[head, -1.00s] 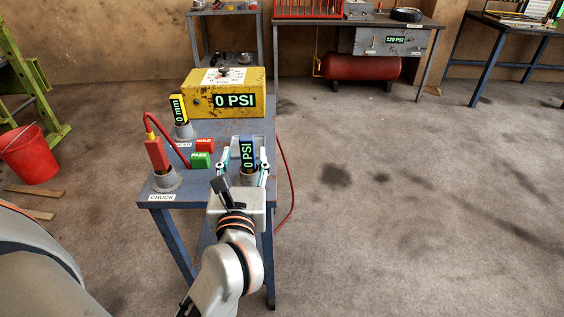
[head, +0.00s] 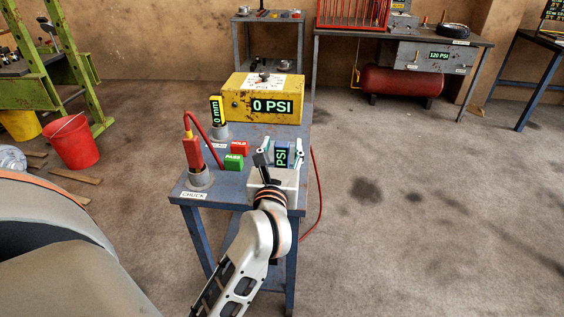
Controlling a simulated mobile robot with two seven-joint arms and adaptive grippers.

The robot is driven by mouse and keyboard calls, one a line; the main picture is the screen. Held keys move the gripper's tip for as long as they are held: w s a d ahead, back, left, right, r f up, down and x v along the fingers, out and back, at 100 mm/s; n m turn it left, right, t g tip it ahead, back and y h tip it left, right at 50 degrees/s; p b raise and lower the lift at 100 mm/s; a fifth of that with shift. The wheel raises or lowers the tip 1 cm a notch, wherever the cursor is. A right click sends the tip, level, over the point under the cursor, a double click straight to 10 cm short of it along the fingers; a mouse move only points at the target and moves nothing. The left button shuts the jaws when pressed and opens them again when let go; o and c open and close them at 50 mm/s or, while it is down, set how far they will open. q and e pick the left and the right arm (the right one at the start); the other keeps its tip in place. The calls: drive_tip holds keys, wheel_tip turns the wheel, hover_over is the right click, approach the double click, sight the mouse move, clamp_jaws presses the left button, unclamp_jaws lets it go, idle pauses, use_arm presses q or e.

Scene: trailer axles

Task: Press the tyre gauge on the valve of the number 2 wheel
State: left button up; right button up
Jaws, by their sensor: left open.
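The tyre gauge (head: 282,157), a dark blue body with a green PSI display, stands at the right front of a small blue table (head: 240,191). My left gripper (head: 282,150) is open, with a finger on each side of the gauge. The gripper's palm hides the gauge's lower part and the first figure of its display. I cannot tell whether the fingers touch it. No number 2 wheel or valve is in view. My right gripper is not in view.
A red chuck (head: 193,152), a yellow mm gauge (head: 216,112), red HOLD (head: 239,147) and green PASS (head: 233,162) blocks and a yellow 0 PSI box (head: 262,99) share the table. A red bucket (head: 71,141) stands left. The floor at right is clear.

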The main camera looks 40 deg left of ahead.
use_arm(q)
clamp_jaws()
drive_tip(key=shift+r, duration=0.1)
